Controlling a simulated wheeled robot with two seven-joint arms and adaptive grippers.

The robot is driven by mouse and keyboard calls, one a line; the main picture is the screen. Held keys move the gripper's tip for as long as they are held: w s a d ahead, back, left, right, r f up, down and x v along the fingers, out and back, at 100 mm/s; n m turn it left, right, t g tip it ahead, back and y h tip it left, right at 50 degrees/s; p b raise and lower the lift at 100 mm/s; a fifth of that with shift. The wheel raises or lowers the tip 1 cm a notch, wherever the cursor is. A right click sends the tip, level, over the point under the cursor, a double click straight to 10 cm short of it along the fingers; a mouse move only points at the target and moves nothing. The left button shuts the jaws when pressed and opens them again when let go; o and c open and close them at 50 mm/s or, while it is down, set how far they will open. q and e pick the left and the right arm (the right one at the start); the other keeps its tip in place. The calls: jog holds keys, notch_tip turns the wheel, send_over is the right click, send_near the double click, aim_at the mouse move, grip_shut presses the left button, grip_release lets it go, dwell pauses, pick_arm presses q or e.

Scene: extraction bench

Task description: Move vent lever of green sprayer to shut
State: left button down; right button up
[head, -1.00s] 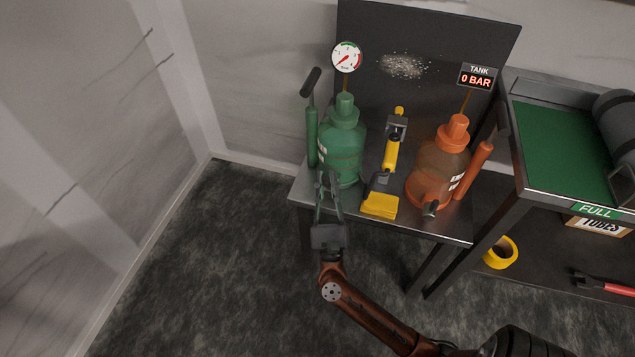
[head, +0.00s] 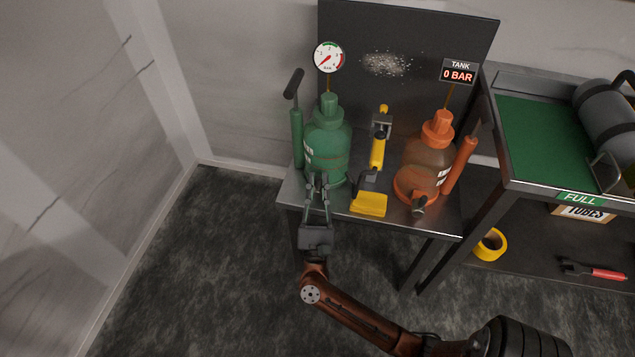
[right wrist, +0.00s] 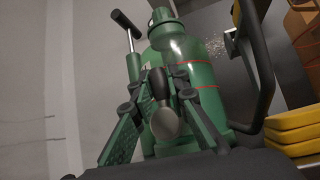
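The green sprayer (head: 328,147) stands upright at the left of the small metal bench, and its body fills the middle of the right wrist view (right wrist: 195,62). A dark lever with a rounded grey end (right wrist: 164,122) sticks out low on its front. My right gripper (head: 318,181) is at that low front, its two fingers on either side of the lever in the right wrist view (right wrist: 163,73). Whether the fingers press on it I cannot tell. In the head view the gripper hides the lever. My left gripper is not in view.
A yellow-handled tool (head: 377,155) lies just right of the green sprayer, and an orange sprayer (head: 423,165) stands beyond it. A round gauge (head: 328,57) sits above the green sprayer. A green-topped bench (head: 540,140) is at the right. Floor at the left is clear.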

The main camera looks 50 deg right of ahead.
jog(key=o, duration=0.5)
jog(key=shift+s+f, duration=0.1)
jog(key=v, duration=1.1)
jog(key=shift+a+f, duration=0.25)
jog(key=shift+f, duration=0.05)
jog(key=shift+s, duration=0.15)
